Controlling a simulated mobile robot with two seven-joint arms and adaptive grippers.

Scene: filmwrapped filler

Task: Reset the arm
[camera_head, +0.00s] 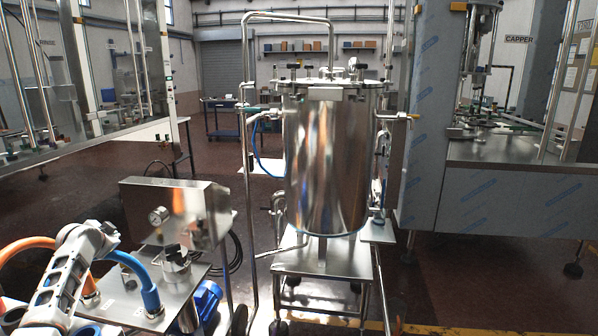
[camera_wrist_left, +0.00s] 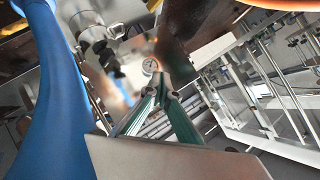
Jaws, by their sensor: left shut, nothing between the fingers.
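A white, jointed part of my left arm (camera_head: 72,268) shows at the lower left in the head view, close to an orange hose and a blue hose. In the left wrist view my left gripper (camera_wrist_left: 163,90) is shut, its greenish fingers meeting at the tips with nothing held. My right gripper is not in view.
A blue hose (camera_wrist_left: 62,90) runs close along the left of the wrist view. A tall steel tank (camera_head: 327,165) stands mid-view on a steel stand. A film-wrapped panel (camera_head: 428,120) and machine stand at right. Dark floor lies between.

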